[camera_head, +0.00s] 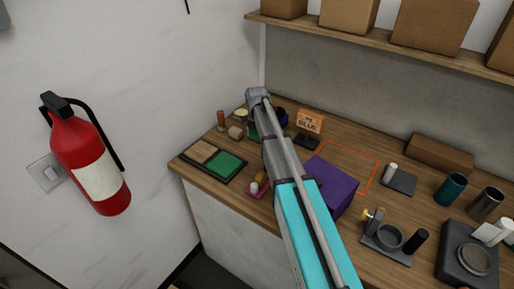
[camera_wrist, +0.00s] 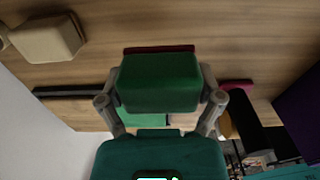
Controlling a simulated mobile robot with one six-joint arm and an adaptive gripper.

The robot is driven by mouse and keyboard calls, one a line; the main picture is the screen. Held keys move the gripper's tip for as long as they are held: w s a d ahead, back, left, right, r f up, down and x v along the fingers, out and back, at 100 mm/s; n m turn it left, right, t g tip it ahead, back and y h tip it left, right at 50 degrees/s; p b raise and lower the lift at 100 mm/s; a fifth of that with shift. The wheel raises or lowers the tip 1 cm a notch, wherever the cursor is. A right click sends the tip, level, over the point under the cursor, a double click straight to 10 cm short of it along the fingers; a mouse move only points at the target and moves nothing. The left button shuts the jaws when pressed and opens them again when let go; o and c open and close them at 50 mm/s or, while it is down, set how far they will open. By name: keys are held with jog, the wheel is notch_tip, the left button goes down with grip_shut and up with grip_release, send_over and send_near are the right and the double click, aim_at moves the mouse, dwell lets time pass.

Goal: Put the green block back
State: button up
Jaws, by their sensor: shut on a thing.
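In the wrist view, my gripper (camera_wrist: 161,92) is shut on a green block (camera_wrist: 160,80), one finger on each side of it. Part of a green surface shows just below the block in that view, with a small tan patch beside it. In the head view, my arm hides most of the gripper; a bit of green, probably the block, shows by the arm's end (camera_head: 252,130). A black tray (camera_head: 243,179) with a tan square (camera_head: 200,151) and a green square (camera_head: 225,165) lies at the counter's left front corner.
A tan block (camera_wrist: 48,38) lies nearby in the wrist view. A purple box (camera_head: 335,187) stands right of my arm, near an orange outline (camera_head: 366,178) on the counter. A sign reading BLUE (camera_head: 309,121) stands behind. Cups and a scale-like device (camera_head: 470,258) crowd the right.

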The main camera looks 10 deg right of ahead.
aim_at(256, 147)
jog(key=shift+w+f+b, duration=0.55)
jog(key=shift+w+f, duration=0.2)
jog(key=shift+f, duration=0.1)
jog(key=shift+w+f+b, duration=0.25)
jog(key=shift+f+b, duration=0.15)
jog(key=shift+w+f+b, duration=0.15)
jog(key=shift+f+b, duration=1.45)
jog(key=shift+f, duration=0.05)
jog(key=shift+f, duration=0.15)
jog(key=o, duration=0.7)
jog(key=shift+o, duration=0.2)
jog(key=shift+r, duration=0.2)
notch_tip(256, 147, up, 12)
jog(key=p, duration=1.2)
